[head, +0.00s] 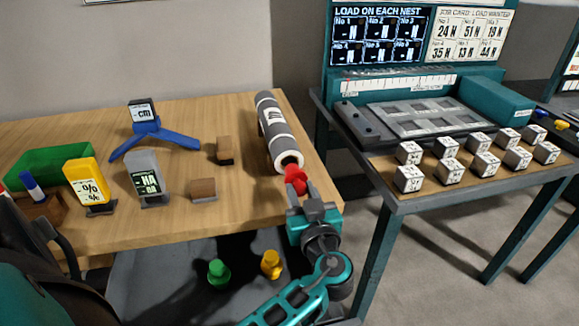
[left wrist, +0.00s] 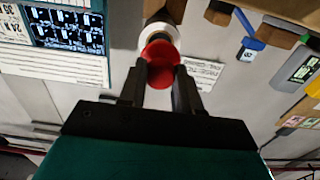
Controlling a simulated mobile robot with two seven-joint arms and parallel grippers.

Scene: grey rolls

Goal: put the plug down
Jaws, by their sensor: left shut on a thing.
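A red plug (head: 296,180) is between the fingers of my left gripper (head: 303,190), which is shut on it. In the left wrist view the plug (left wrist: 160,60) sits between the two black fingertips (left wrist: 160,75). It is right at the near open end of a grey roll (head: 272,128) with white bands, which lies at the table's right end. The roll's white rim (left wrist: 158,32) shows just behind the plug. I cannot tell whether the plug touches the rim or is partly inside it. My right gripper is not in view.
A green plug (head: 218,272) and a yellow plug (head: 271,264) stand on a dark surface below the wooden table (head: 240,205). Wooden blocks (head: 204,189), label stands and a blue stand (head: 150,137) are left of the roll. A bench with several white cubes (head: 483,163) is at right.

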